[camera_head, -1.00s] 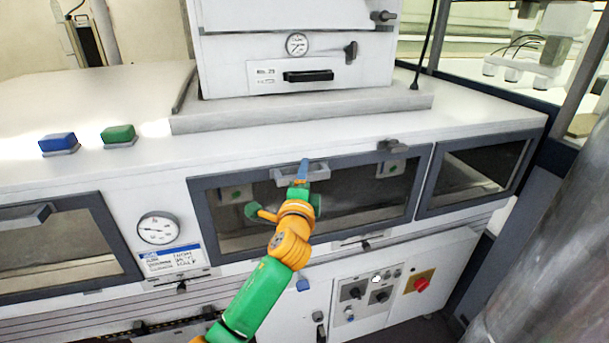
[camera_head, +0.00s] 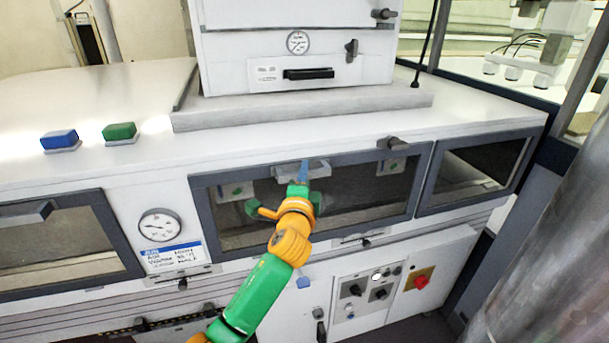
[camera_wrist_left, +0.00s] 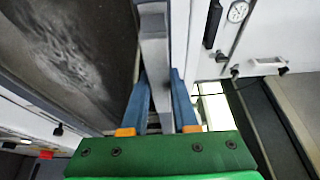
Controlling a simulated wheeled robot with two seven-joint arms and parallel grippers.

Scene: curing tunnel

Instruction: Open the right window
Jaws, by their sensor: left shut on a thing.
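The wide dark-framed window (camera_head: 350,212) right of the gauge is in the front of the white tunnel body and looks closed, its frame flush with the panel. Its pale grey handle (camera_head: 284,172) is at the top edge. My left gripper (camera_head: 303,171) is at this handle, its blue fingers shut on it. In the left wrist view the handle bar (camera_wrist_left: 155,50) runs between the two blue fingers of the gripper (camera_wrist_left: 160,88). A smaller dark window (camera_head: 475,172) is at the far right, and another window (camera_head: 55,245) is at the left. My right gripper is not in view.
A grey latch (camera_head: 394,143) sits above the window's top edge. A round gauge (camera_head: 160,225) is to its left. A control panel with a red knob (camera_head: 421,282) is below. Blue (camera_head: 59,138) and green (camera_head: 119,131) buttons are on the top. A grey column is at right.

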